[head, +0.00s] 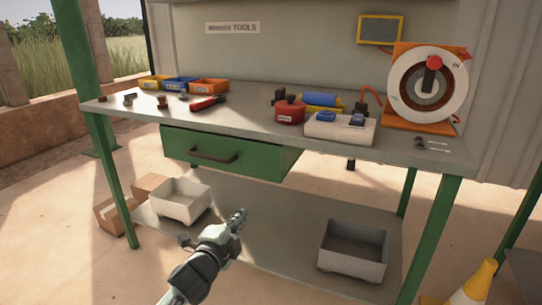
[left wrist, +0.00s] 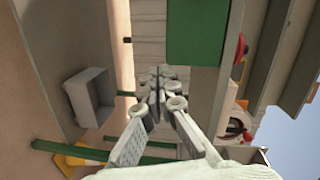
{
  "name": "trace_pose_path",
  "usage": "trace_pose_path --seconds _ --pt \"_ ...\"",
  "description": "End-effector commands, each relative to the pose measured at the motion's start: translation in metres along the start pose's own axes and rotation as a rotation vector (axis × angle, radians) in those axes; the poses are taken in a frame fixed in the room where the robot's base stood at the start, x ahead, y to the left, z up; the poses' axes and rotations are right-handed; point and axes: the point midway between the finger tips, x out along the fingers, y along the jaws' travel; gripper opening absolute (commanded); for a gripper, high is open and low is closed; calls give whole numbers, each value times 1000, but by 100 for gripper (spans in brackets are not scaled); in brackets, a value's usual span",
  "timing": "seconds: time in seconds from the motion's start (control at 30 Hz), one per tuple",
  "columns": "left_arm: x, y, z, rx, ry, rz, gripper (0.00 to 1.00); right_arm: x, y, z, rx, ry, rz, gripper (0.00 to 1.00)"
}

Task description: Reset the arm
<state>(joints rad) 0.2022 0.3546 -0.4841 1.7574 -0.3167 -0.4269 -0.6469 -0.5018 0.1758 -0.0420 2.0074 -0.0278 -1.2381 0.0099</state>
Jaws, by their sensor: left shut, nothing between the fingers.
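My left gripper (head: 240,217) is in the lower middle of the head view, in front of the workbench and below the height of its top. Its fingers are shut and hold nothing. In the left wrist view the two fingers of the left gripper (left wrist: 157,80) run together at their tips, with nothing between them. My left arm comes in from the bottom left of the head view. My right gripper and right arm are in neither view.
The workbench (head: 270,128) has a green drawer (head: 225,153) with a dark handle. Grey bins (head: 352,252) and (head: 180,200) sit on its lower shelf. The top carries parts trays, a red-handled tool and a round dial (head: 428,85). A cone (head: 478,283) stands at right.

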Motion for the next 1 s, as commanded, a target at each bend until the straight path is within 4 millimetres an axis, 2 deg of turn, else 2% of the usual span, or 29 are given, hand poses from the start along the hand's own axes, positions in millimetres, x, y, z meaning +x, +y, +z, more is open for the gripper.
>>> trace_pose_path --seconds 0.03,0.17,0.2,0.27,0.4,0.5,0.6,0.7,0.83,1.0 --pt "-15 30 17 -104 -65 66 0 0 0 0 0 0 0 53" --pt "-64 104 61 -391 -269 227 0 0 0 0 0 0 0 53" --pt "-82 126 73 -473 -335 272 0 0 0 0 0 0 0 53" --pt "-112 157 89 -589 -435 336 0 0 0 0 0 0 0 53" --pt "-192 224 115 -830 -680 466 0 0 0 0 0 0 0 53" --pt "-248 259 126 -965 -846 536 0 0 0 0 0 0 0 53" --pt "-295 283 131 -1062 -983 584 0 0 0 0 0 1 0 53" --pt "-326 296 133 -1122 -1075 611 0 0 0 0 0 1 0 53" --pt "-344 303 133 -1154 -1128 625 0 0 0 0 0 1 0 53" --pt "-344 303 133 -1154 -1128 625 0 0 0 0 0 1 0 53"
